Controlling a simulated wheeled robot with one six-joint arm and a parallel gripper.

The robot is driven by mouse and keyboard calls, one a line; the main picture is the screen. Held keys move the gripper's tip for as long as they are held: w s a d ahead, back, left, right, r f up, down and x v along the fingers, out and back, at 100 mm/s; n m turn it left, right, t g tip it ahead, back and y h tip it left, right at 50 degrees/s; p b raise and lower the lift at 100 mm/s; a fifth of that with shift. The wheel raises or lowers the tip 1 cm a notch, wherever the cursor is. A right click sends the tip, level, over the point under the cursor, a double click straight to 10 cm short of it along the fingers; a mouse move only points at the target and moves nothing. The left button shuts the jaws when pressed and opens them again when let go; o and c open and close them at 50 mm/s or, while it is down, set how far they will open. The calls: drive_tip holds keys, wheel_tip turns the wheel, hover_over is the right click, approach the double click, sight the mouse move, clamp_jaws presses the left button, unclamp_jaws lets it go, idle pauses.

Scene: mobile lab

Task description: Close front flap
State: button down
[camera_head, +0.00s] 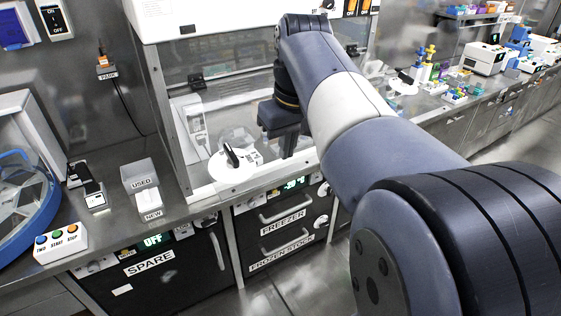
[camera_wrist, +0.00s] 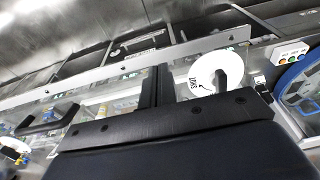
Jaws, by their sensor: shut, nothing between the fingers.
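The front flap (camera_head: 228,72) looks like the clear panel on the front of the white-topped cabinet, with a black fitting (camera_head: 196,81) at left and another (camera_head: 352,50) at right. My arm crosses in front of it, hiding its middle. I cannot tell its exact angle or lower edge. My gripper (camera_head: 288,146) is shut and empty, pointing down at the cabinet front. In the wrist view, the dark fingers (camera_wrist: 155,88) are together near a pale metal rail, and a black handle (camera_wrist: 47,120) lies to the left. I see no clear contact with the flap.
A white disc (camera_head: 226,171) with a black knob lies at the cabinet's front opening. Freezer drawers (camera_head: 285,217) are below. A button box (camera_head: 60,242), USED and NEW boxes, and a blue-rimmed machine (camera_head: 22,190) stand left. Floor shows at lower right.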

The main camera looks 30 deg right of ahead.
sight(283, 175)
drive_tip(key=f, duration=0.2)
drive_tip(key=w+f, duration=0.1)
drive_tip(key=f, duration=0.2)
drive_tip(key=shift+f, duration=0.35)
drive_tip(key=shift+f, duration=0.15)
